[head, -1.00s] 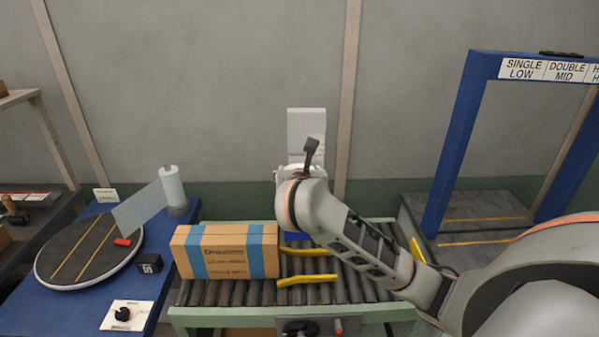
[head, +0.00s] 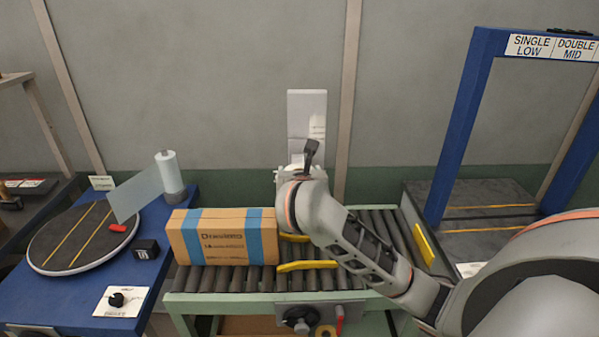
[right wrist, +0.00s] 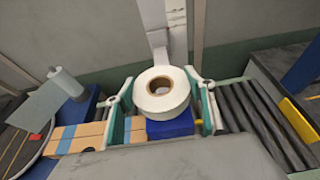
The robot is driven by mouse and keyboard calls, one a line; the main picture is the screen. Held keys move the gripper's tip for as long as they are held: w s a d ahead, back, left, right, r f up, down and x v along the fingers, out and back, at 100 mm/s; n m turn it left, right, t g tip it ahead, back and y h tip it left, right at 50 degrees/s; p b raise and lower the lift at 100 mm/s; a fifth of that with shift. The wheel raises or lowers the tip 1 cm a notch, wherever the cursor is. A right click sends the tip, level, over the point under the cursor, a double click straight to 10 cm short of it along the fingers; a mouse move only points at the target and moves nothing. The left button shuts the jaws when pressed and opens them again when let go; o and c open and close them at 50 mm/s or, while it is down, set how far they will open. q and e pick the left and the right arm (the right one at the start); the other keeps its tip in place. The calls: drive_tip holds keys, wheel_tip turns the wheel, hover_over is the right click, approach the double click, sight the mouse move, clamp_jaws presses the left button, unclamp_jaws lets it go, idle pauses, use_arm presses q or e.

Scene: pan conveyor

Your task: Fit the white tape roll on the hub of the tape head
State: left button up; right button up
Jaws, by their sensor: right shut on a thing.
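In the right wrist view a white tape roll (right wrist: 166,100) with a brown core sits between the white and green fingers of my right gripper (right wrist: 161,80). The gripper is shut on the roll and holds it above a blue block (right wrist: 170,128). A pale upright column, which looks like part of the tape head (right wrist: 157,25), stands right behind the roll; it also shows in the head view (head: 307,115). The hub cannot be made out. In the head view my right wrist hides the roll and most of the gripper (head: 298,173). My left gripper is not in view.
A cardboard box (head: 222,238) with blue bands lies on the roller conveyor (head: 235,281) left of my arm. A turntable (head: 45,262) and a film roll (head: 167,172) stand on the blue table at left. A blue gate (head: 460,120) rises at right.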

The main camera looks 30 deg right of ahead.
idle(1.0)
idle(0.3)
drive_tip(key=shift+f, duration=0.45)
idle(0.4)
drive_tip(key=shift+f+b, duration=1.55)
drive_tip(key=shift+f, duration=0.15)
drive_tip(key=o, duration=1.3)
drive_tip(key=shift+s, duration=0.1)
drive_tip(key=v, duration=1.2)
drive_tip(key=shift+r, duration=0.1)
